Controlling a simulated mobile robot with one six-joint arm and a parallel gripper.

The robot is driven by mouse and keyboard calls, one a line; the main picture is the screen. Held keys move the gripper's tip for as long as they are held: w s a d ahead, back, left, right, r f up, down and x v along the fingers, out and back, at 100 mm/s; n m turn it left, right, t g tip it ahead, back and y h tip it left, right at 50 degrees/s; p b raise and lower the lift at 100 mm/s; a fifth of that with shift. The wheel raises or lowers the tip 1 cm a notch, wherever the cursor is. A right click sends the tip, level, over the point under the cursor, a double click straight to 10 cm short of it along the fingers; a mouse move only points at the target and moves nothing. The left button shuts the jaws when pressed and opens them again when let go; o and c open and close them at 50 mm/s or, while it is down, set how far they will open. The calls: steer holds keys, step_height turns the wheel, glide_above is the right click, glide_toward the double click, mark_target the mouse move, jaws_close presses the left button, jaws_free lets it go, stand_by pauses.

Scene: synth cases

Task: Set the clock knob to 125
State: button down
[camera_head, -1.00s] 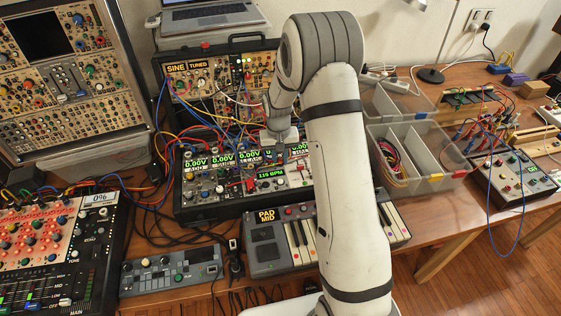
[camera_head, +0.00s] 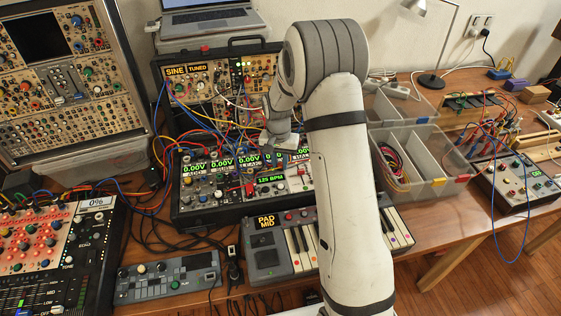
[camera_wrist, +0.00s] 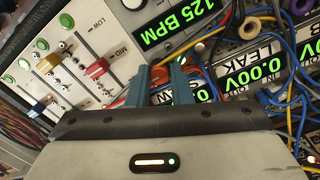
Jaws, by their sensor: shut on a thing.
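The clock display (camera_head: 270,179) on the black-cased module rack reads 125 BPM in green. The same display (camera_wrist: 178,24) is sharp in the wrist view and also reads 125 BPM. My gripper (camera_wrist: 161,74) has its two blue-grey fingers close together just beside this display. It is shut on a small knob between the fingertips, mostly hidden by them; I take it to be the clock knob. A lit green light shows next to the right fingertip. In the head view, my arm covers part of the rack and the fingertips are hard to make out.
Patch cables (camera_wrist: 287,70) run close to the right of the fingers. Coloured slider caps (camera_wrist: 96,68) stand to the left. A keyboard (camera_head: 265,255) lies in front of the rack, and clear bins (camera_head: 425,165) stand at its right.

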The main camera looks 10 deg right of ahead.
mark_target(280, 164)
steer(key=c, duration=1.6)
jaws_free()
steer(key=shift+w+a+r+b, duration=0.1)
steer(key=shift+r+b, duration=0.05)
steer(key=shift+r, duration=1.85)
steer(key=shift+a+r+b, duration=0.1)
steer(key=shift+r+b, duration=0.05)
steer(key=shift+r, duration=1.8)
steer(key=shift+d+r, duration=0.1)
steer(key=shift+r, duration=0.1)
steer(key=s+r+n+t, duration=0.1)
steer(key=s+r+n, duration=0.1)
steer(key=s+r, duration=0.85)
steer(key=s+n, duration=0.1)
steer(key=s, duration=0.5)
steer(key=s+n+t, duration=0.1)
steer(key=s, duration=0.5)
steer(key=s+n+t, duration=0.1)
steer(key=s, duration=0.5)
steer(key=shift+s+d+r, duration=0.25)
steer(key=shift+s+r, duration=0.05)
steer(key=shift+s, duration=0.1)
